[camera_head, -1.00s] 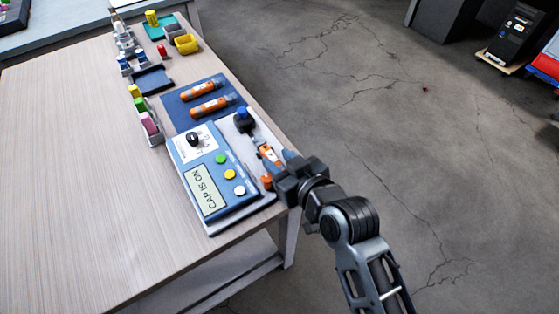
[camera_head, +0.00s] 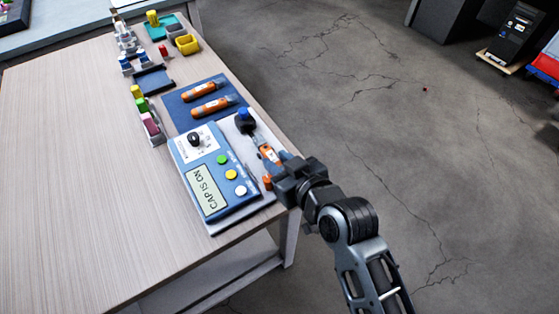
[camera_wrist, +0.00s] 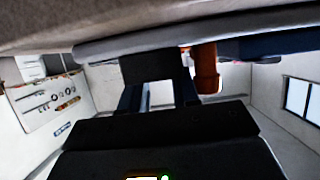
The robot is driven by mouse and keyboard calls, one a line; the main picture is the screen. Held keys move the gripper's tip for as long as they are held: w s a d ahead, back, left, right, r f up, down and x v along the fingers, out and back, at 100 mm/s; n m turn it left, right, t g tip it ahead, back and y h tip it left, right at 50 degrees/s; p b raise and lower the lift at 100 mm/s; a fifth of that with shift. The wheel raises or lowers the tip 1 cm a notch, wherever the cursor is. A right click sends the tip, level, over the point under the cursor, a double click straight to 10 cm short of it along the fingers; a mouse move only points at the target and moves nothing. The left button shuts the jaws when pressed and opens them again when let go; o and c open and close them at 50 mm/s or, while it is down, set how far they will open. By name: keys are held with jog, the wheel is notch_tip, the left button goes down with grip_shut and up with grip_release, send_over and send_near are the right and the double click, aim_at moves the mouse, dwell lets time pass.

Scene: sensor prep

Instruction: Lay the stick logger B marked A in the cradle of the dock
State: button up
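An orange stick logger (camera_head: 268,153) with a pale label lies along the right side of the blue dock (camera_head: 208,165), in the head view. Its mark is too small to read. My gripper (camera_head: 284,170) is at the logger's right side, low by the dock's right edge, and hides part of that area. The dock's display reads "CAP IS ON". In the wrist view a dark block (camera_wrist: 155,67) crosses the fingertips, with an orange cylinder (camera_wrist: 206,68) beside them. A bright gap shows between the fingers; I cannot tell whether they grip anything.
Two orange sticks (camera_head: 210,107) lie on a blue mat (camera_head: 176,110) behind the dock. A rack of coloured pieces (camera_head: 150,125), a dark blue tray (camera_head: 153,80) and a yellow bin (camera_head: 187,44) stand farther back. The table's left side is clear.

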jog(key=shift+s+a+r, duration=0.1)
jog(key=shift+a+r, duration=0.25)
jog(key=shift+r, duration=0.3)
jog(key=shift+r+p, duration=0.25)
jog(key=shift+p, duration=0.2)
jog(key=shift+o, duration=0.7)
jog(key=shift+r+p, duration=0.45)
jog(key=shift+r, duration=0.05)
jog(key=shift+d+r+p, duration=0.15)
jog(key=shift+r+p, duration=0.75)
jog(key=shift+r, duration=0.15)
jog(key=shift+d+r+p, duration=0.1)
jog(key=shift+r+p, duration=0.8)
jog(key=shift+r, duration=0.15)
jog(key=shift+f, duration=0.1)
